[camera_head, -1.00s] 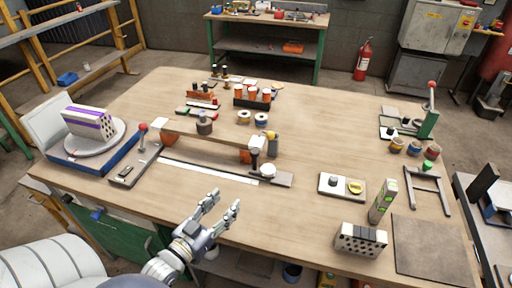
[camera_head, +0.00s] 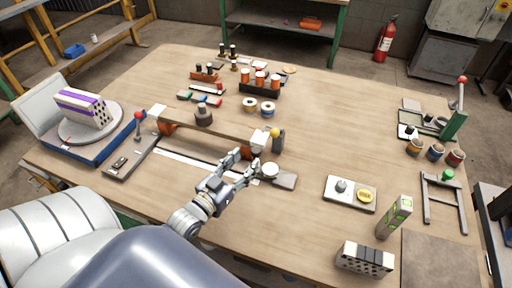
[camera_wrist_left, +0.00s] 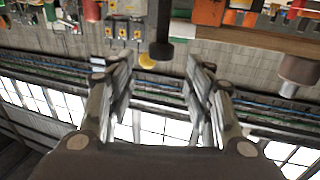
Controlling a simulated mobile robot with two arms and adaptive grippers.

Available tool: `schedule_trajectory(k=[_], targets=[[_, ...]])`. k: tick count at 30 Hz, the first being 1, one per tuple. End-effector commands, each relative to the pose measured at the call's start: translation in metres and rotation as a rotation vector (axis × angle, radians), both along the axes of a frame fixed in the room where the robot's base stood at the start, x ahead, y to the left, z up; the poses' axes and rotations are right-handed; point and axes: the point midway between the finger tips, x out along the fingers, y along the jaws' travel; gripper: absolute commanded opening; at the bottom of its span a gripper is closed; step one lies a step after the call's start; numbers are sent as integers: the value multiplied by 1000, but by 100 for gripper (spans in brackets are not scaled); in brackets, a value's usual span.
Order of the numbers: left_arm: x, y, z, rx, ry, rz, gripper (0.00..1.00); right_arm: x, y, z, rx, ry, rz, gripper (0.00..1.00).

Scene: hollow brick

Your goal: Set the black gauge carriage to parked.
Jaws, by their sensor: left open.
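My left gripper (camera_head: 246,161) is open and empty, its two fingers apart above the front rail, near its right end. The rail carries a long white strip (camera_head: 185,162) and ends in a dark plate (camera_head: 286,181) with a white disc (camera_head: 270,170) on it. In the left wrist view, a black knob on a stem (camera_wrist_left: 162,45), which looks like part of the black gauge carriage, shows in the gap between the open fingers (camera_wrist_left: 161,75), apart from both. In the head view my fingers mostly cover that spot, so the carriage's body and exact position are hidden.
A wooden beam on orange supports (camera_head: 220,126) runs just behind the rail, bearing a dark weight (camera_head: 203,115). A lever plate (camera_head: 133,155) lies left.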

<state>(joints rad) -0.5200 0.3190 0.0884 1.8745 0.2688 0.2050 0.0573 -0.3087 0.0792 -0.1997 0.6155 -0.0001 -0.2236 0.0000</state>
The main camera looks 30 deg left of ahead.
Motion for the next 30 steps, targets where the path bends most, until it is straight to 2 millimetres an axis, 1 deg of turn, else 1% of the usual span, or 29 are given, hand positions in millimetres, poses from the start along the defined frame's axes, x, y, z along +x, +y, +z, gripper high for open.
schedule_trajectory(k=[1,2,5,8,12,16,24,26,27,29,30], targets=[[11,0,3,0,-4,0,47,-6,-2,3,-3,9,1,40],[16,-1,3,0,-3,-1,47,-8,-3,4,-5,12,1,40],[33,-1,3,0,-3,0,47,-9,-5,7,-6,13,2,40],[46,-1,2,0,-2,-1,47,-1,-5,9,-6,2,2,40],[59,-2,1,0,-1,0,47,16,-3,12,-3,-25,3,40],[64,-2,1,0,0,-1,47,22,-2,13,-1,-36,2,40],[64,-2,0,0,1,-1,47,14,1,12,3,-22,0,40],[64,-2,0,0,0,-1,34,11,3,12,4,-18,0,40],[64,-2,0,0,0,-1,25,10,3,12,4,-15,-1,40],[64,-2,0,0,0,-1,11,7,4,11,6,-12,-1,40],[64,-2,0,0,0,-1,2,6,5,11,5,-10,-1,40]])
